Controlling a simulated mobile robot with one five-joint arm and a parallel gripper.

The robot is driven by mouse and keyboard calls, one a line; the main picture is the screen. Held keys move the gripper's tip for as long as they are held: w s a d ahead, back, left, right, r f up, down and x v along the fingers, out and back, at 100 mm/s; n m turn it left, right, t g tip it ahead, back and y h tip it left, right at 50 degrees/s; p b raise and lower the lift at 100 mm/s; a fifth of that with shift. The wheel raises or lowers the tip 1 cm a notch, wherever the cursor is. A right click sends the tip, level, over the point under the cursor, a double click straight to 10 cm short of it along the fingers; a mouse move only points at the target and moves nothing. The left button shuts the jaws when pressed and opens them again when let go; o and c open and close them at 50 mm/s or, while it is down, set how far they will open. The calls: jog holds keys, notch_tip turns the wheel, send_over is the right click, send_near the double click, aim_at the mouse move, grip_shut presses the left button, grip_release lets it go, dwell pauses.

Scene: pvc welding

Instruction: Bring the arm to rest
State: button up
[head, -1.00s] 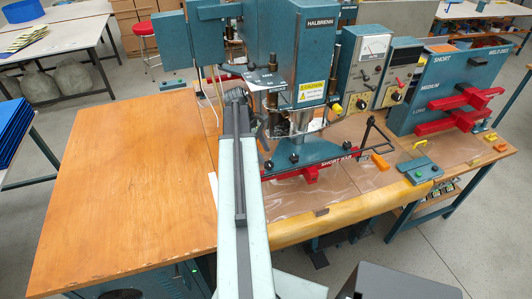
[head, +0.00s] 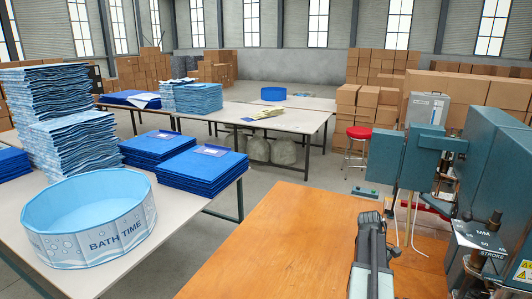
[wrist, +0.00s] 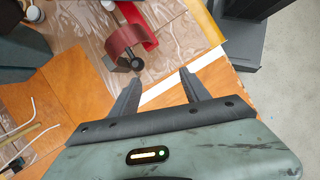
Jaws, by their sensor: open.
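My arm (head: 371,262) reaches up from the bottom of the head view, over the right part of the orange wooden table. In the wrist view my gripper (wrist: 158,84) has its two dark fingers spread apart, with nothing between them. Below the fingers lie the wooden table top and a white strip (wrist: 185,78). A dark red round part with a black knob (wrist: 128,48) is just beyond the left finger. I cannot tell the height of the fingers above the table.
The teal welding machine (head: 490,190) stands close to the right of my arm. The wooden table top (head: 285,245) is bare to the left. A blue "BATH TIME" pool (head: 95,235) and blue stacks (head: 205,168) are on the left table. A red stool (head: 358,133) stands behind.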

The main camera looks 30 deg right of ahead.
jog(key=w+a+f+n+t+b, duration=0.1)
jog(key=w+a, duration=0.4)
jog(key=a, duration=0.4)
jog(key=w+a+f+n+b, duration=0.1)
jog(key=w+a+f+n, duration=0.1)
jog(key=w+a, duration=0.45)
jog(key=w+a+f+n+t+b, duration=0.1)
jog(key=w+a, duration=0.3)
jog(key=a, duration=0.7)
jog(key=a+f+m+t+y+b, duration=0.1)
jog(key=a+m, duration=0.6)
jog(key=a, duration=1.5)
jog(key=shift+w+f+m+t, duration=0.4)
jog(key=shift+f+t, duration=0.2)
jog(key=shift+f, duration=0.25)
